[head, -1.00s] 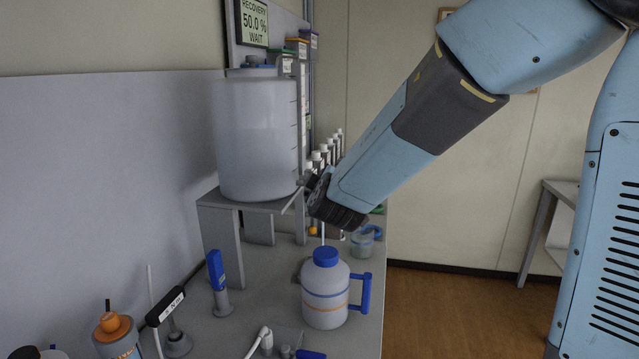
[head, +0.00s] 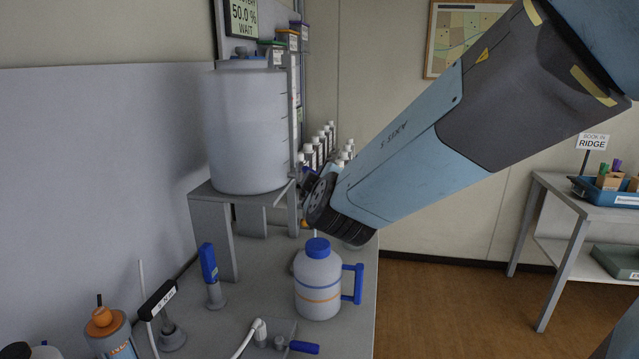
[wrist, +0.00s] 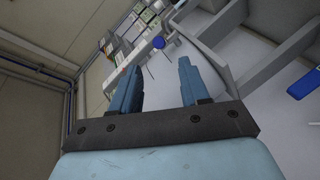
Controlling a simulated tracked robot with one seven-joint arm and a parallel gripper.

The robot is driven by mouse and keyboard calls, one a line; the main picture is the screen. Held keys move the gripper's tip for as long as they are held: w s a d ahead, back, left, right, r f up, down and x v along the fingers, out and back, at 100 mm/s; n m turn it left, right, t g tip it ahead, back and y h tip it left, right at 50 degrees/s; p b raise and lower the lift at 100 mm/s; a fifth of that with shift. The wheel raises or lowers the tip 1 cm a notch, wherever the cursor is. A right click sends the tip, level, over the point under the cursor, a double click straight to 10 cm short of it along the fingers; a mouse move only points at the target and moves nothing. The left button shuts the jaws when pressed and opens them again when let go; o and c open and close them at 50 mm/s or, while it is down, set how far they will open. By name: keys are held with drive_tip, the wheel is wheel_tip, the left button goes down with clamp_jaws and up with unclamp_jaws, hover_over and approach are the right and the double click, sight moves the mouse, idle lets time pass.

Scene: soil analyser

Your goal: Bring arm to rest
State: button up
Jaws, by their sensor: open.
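My blue and grey arm reaches in from the upper right of the head view. Its wrist end hangs above the bench, just right of the large white tank (head: 247,130) and above the white jug (head: 318,283) with a blue cap and blue handle. My gripper (wrist: 158,84) shows in the wrist view as two blue fingers, spread apart with nothing between them. In the head view the fingers are mostly hidden behind the wrist.
The tank stands on a grey stand (head: 230,205). Several white-capped bottles (head: 322,145) stand behind the wrist. An orange-capped bottle (head: 110,330) is at the lower left. A side table (head: 560,190) with a blue tray (head: 610,195) stands right; floor lies between.

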drive_tip(key=s+d+r+m+g+h, duration=0.1)
drive_tip(key=s+d+m+g+h, duration=0.3)
drive_tip(key=d, duration=0.6)
drive_tip(key=s+d+r+m+h, duration=0.1)
drive_tip(key=d+m+h, duration=0.4)
drive_tip(key=d, duration=0.6)
drive_tip(key=s+d+f+m+g, duration=0.2)
drive_tip(key=s+d+m+g, duration=0.15)
drive_tip(key=s, duration=0.35)
drive_tip(key=s+a+g+y, duration=0.2)
drive_tip(key=s+y, duration=0.4)
drive_tip(key=s, duration=0.1)
drive_tip(key=shift+a+f+m+y, duration=0.2)
drive_tip(key=shift+a+m+y, duration=0.1)
drive_tip(key=shift+m+y, duration=0.1)
drive_tip(key=shift+s, duration=0.2)
drive_tip(key=shift+c, duration=0.2)
